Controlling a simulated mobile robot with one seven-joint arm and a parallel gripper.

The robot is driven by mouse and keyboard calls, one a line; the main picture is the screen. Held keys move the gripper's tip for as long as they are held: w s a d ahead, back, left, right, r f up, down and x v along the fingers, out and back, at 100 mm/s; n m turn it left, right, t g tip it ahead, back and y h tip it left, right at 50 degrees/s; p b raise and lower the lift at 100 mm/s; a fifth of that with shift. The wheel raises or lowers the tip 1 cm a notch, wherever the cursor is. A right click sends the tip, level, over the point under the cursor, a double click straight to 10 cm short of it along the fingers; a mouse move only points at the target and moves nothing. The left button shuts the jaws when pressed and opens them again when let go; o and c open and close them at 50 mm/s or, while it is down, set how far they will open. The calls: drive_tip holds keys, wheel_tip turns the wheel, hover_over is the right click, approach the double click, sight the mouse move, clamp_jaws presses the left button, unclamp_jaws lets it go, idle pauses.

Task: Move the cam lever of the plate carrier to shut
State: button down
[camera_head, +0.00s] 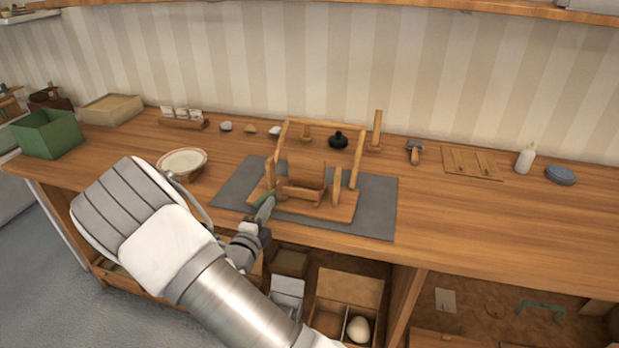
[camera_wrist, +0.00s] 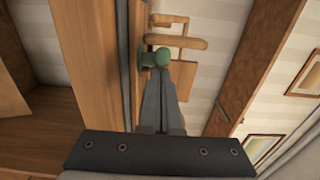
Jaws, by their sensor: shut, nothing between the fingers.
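The wooden plate carrier (camera_head: 340,212) stands on a grey mat (camera_head: 378,205) on the workbench. It has a tall frame at the back, upright posts and a low box-like part in the middle. A green knobbed part (camera_wrist: 152,58), seemingly the cam lever, is at the carrier's left front side. My gripper (camera_head: 268,206) is at that side with its fingers together and nothing between them. In the wrist view the shut fingertips (camera_wrist: 168,66) are right at the green knob; I cannot tell whether they touch it. The lever's angle is unclear, partly hidden by the fingers.
A white dish (camera_head: 183,160) stands left of the mat, close to my arm. A green box (camera_head: 46,135) is at the far left. A black knobbed object (camera_head: 338,140), a wooden post (camera_head: 377,130) and a white bottle (camera_head: 525,158) stand behind and right. The bench's right front is clear.

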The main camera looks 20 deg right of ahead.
drive_tip(key=shift+w+a, duration=0.3)
drive_tip(key=shift+w, duration=0.35)
drive_tip(key=shift+w+a, duration=0.3)
drive_tip(key=shift+w, duration=0.35)
drive_tip(key=shift+p, duration=0.3)
drive_tip(key=shift+s+d+p, duration=0.35)
drive_tip(key=shift+s+d, duration=0.05)
drive_tip(key=p+v, duration=0.2)
drive_tip(key=v, duration=0.5)
drive_tip(key=shift+p, duration=0.35)
